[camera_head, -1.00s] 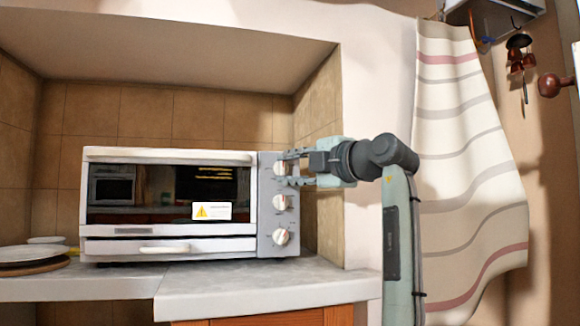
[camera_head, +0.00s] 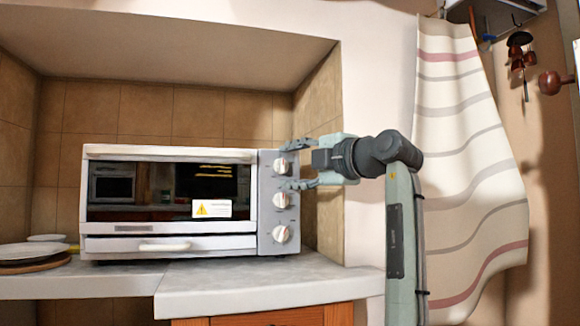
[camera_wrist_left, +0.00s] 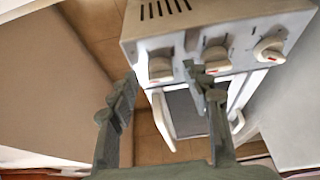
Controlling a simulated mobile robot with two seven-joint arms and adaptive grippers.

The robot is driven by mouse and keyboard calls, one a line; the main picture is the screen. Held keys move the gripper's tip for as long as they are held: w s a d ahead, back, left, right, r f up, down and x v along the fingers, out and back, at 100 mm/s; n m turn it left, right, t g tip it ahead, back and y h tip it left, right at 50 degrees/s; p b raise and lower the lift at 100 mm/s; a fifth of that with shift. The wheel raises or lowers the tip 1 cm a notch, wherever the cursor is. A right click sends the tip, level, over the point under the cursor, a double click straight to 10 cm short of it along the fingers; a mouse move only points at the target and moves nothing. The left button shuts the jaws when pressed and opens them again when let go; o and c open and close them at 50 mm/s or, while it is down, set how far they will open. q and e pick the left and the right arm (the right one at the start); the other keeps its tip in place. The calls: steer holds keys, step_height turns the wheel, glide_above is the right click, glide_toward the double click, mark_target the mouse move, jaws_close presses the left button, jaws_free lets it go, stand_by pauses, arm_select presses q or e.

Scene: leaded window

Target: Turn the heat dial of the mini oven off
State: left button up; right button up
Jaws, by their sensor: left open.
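The white mini oven (camera_head: 170,243) stands on the counter with a grey control panel on its right side. Three white dials sit in a column: top (camera_head: 281,166), middle (camera_head: 281,200) and bottom (camera_head: 280,234). Which one is the heat dial I cannot read. My left gripper (camera_head: 288,165) is open, with one finger above and one below the top dial. In the left wrist view, my fingers (camera_wrist_left: 160,84) lie on either side of the nearest dial (camera_wrist_left: 160,67); whether they touch it I cannot tell. Red marks show on the dials there. My right gripper is not in view.
The oven sits in a tiled niche, close to its right wall (camera_head: 327,200). Plates (camera_head: 32,252) lie at the left. The grey counter (camera_head: 250,285) is clear in front. A striped curtain (camera_head: 465,170) hangs right of my arm.

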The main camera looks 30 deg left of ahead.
arm_select(q)
steer(key=v, duration=1.1)
steer(key=shift+d, duration=0.2)
